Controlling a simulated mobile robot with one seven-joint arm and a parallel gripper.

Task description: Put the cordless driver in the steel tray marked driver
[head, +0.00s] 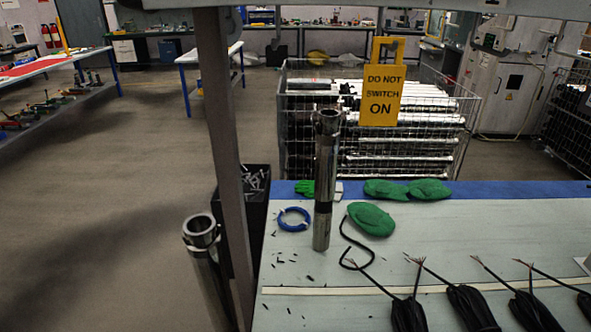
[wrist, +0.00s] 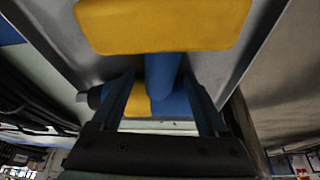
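The cordless driver (wrist: 163,72) shows in the wrist view, with a blue grip, a wide yellow block at the top and a yellow-and-blue body lower down. A black nose (wrist: 88,96) sticks out at its left. My gripper (wrist: 161,78) has its two fingers spread on either side of the blue grip. A narrow grey gap shows at the left finger; contact at the right finger is unclear. Grey metal-like surfaces with raised edges (wrist: 232,78) lie around the driver; I cannot read any mark on them. The head view shows neither driver, gripper nor a marked tray.
In the head view, a pale workbench (head: 480,235) holds a standing steel pump tube (head: 325,180), green cloths (head: 371,219), a blue ring (head: 293,219) and several black cable bundles (head: 470,308). A second tube (head: 205,265) stands left of a grey post (head: 226,150). Floor at left is open.

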